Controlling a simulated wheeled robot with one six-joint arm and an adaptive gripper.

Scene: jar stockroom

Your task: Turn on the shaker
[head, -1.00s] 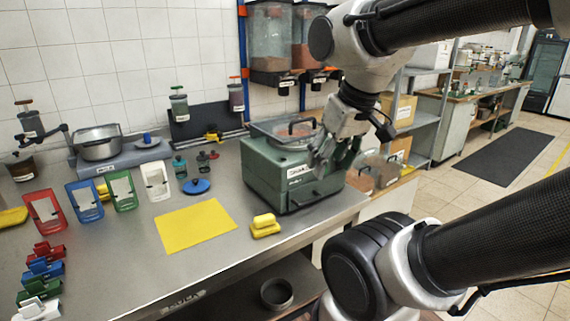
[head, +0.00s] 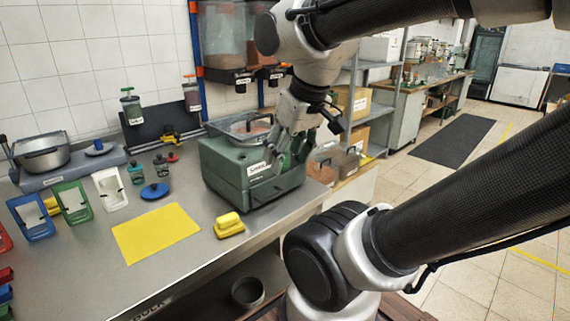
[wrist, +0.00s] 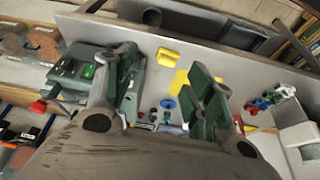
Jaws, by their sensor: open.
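The shaker (head: 225,168) is a green box-shaped machine with a white label on its front and a clear-lidded tray on top. It stands at the right end of the steel bench. My gripper (head: 288,152) is open and empty at the shaker's right front side in the head view; I cannot tell whether it touches it. In the wrist view, the shaker (wrist: 66,72) lies at the left, partly hidden by one finger of my gripper (wrist: 165,82). A small bright green spot (wrist: 89,71) shows on it. I cannot make out the switch for certain.
A yellow mat (head: 155,233) and a yellow sponge-like block (head: 229,224) lie left of and in front of the shaker. A blue lid (head: 155,192) and several coloured holders stand farther left. Hoppers (head: 228,40) hang behind. Open floor is at the right.

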